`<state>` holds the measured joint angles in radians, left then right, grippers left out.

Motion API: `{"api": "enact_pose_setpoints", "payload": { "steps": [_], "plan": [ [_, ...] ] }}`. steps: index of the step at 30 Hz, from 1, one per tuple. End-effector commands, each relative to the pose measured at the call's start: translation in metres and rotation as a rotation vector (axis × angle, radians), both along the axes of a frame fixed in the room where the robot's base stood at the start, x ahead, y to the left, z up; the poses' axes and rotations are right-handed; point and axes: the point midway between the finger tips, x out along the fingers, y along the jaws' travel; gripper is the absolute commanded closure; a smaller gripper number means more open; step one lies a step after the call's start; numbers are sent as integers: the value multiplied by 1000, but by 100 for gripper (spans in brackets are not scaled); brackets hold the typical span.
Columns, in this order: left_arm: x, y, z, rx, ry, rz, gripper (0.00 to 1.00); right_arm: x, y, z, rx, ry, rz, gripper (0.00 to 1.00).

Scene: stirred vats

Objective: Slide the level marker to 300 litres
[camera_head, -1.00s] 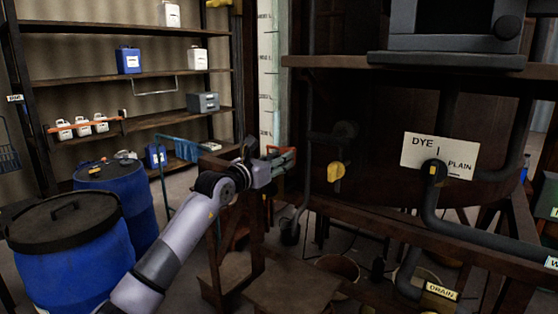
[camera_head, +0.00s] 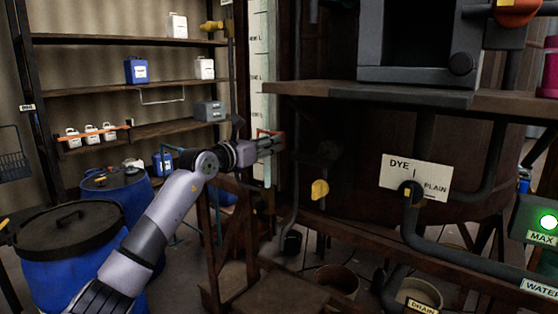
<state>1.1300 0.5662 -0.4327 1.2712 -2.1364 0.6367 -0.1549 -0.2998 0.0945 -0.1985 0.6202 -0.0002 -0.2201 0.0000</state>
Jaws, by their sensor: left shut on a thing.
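The tall pale level scale (camera_head: 259,70) stands upright left of the vat, with dark marks whose figures are too small to read. The red level marker (camera_head: 268,132) is low on this scale. My left gripper (camera_head: 272,146) is shut on the marker, and its fingers hide much of it. My left arm reaches up to it from the lower left. My right gripper is not in view.
The dark vat (camera_head: 360,175) and its shelf (camera_head: 400,95) stand just right of the marker. A yellow-handled valve (camera_head: 319,189) and a DYE/PLAIN plate (camera_head: 416,176) are on the vat side. Blue drums (camera_head: 75,255) stand left; a wooden step (camera_head: 285,295) is below.

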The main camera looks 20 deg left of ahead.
Motion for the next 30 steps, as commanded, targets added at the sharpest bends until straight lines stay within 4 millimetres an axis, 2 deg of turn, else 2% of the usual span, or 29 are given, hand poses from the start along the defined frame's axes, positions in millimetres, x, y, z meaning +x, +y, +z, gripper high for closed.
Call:
{"api": "enact_pose_setpoints", "payload": {
  "steps": [1,3,9,12,19,30],
  "plan": [
    [-1,-6,28,1,-8,-10,100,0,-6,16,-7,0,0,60],
    [-1,-7,48,1,-9,-11,100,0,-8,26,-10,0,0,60],
    [-1,-7,94,0,-8,-11,100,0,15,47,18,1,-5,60],
    [-1,-7,109,0,-6,-11,100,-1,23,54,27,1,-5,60],
    [-1,-7,126,-1,-5,-11,100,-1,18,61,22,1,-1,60],
    [-1,-7,126,-1,-5,-11,100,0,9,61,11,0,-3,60]
  ]
}}
